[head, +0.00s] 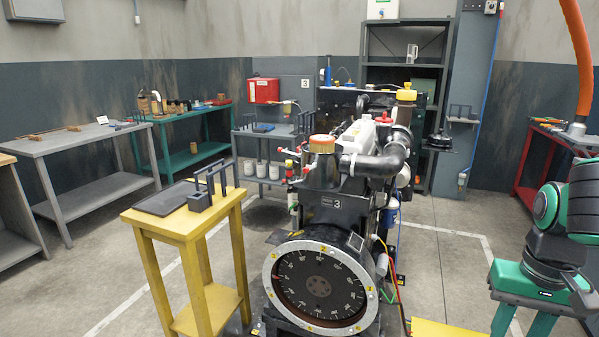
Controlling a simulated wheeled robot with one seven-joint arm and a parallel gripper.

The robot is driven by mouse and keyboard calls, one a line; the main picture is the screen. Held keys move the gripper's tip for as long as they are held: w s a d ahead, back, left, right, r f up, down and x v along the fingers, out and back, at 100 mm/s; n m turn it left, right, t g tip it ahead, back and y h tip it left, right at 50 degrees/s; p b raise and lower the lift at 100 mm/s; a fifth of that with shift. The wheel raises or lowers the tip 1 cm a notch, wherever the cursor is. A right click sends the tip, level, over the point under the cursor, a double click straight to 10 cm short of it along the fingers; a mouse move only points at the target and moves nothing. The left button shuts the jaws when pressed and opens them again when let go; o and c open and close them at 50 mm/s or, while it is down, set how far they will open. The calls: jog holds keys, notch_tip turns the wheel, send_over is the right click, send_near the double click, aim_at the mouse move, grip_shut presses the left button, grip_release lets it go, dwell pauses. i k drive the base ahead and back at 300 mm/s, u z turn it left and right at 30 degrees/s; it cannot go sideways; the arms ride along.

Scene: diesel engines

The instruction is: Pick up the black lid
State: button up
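A flat black plate (164,198) lies on the top of a small yellow table (190,226) at the left front. It may be the black lid, but I cannot tell for sure. A dark upright rack (208,192) stands on the same table, to the right of the plate. Another black, roundish piece (439,142) shows beyond the engine to its right; what it is I cannot tell. My arm's green and dark links show at the right edge, far from the yellow table. My gripper is not in view.
A diesel engine (345,190) with a large dial-faced wheel (318,286) stands in the centre, close right of the yellow table. A grey bench (75,143) and a green bench (190,118) line the left. Open floor (95,270) lies left of the yellow table.

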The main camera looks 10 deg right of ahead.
aim_at(440, 140)
jog(key=u, duration=0.1)
jog(key=i, duration=1)
jog(key=z, duration=0.1)
